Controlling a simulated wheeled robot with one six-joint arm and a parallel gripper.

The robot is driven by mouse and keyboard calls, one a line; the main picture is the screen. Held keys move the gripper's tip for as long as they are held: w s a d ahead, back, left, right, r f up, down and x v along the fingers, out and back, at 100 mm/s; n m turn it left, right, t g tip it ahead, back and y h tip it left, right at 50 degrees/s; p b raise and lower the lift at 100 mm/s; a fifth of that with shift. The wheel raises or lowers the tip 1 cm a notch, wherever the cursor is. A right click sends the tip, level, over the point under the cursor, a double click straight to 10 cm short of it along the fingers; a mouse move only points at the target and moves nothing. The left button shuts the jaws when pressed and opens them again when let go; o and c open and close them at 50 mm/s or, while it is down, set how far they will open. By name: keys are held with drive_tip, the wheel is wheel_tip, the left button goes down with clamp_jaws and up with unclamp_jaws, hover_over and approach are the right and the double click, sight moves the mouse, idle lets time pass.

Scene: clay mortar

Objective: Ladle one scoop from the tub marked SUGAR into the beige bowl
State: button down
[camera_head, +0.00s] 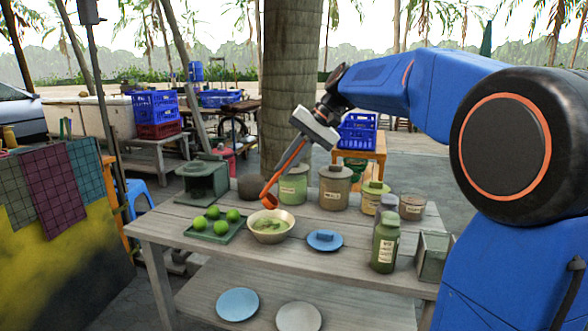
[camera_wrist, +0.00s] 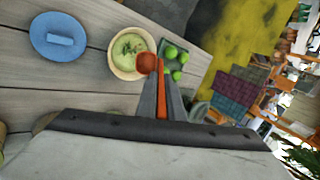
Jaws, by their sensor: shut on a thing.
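My gripper (camera_head: 310,136) is shut on the handle of an orange ladle (camera_head: 287,172), which slants down to the left. The ladle's cup (camera_wrist: 147,63) is over the edge of the beige bowl (camera_head: 271,237) in both views; I cannot tell if it touches or what it holds. The bowl (camera_wrist: 113,66) contains something greenish. Behind it stand a green tub (camera_head: 293,190), a brown-lidded tub (camera_head: 334,195), a yellow-green-lidded tub (camera_head: 371,205) and a brownish tub (camera_head: 412,209) that looks lidless. Their labels are too small to read, so I cannot tell which says SUGAR.
A blue lid (camera_head: 325,240) lies right of the bowl. A green tray (camera_head: 205,236) with several green fruits is left. A tall green jar (camera_head: 385,245) and a grey-green box (camera_head: 432,262) stand at the right. Plates (camera_head: 237,304) lie on the lower shelf.

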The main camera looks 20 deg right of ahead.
drive_tip(key=shift+w+a+r+g+h, duration=0.2)
drive_tip(key=shift+a+r+h, duration=0.1)
drive_tip(key=shift+a+h, duration=0.2)
drive_tip(key=shift+w+a+r+g+h, duration=0.1)
drive_tip(key=shift+w+a+r+h, duration=0.15)
drive_tip(key=shift+a+h, duration=0.5)
drive_tip(key=shift+h, duration=0.05)
drive_tip(key=w+a+g+h, duration=0.2)
drive_tip(key=a+h, duration=0.4)
drive_tip(key=shift+w+a+f+g, duration=0.15)
drive_tip(key=shift+w+f+g, duration=0.1)
drive_tip(key=shift+g, duration=0.05)
idle(0.3)
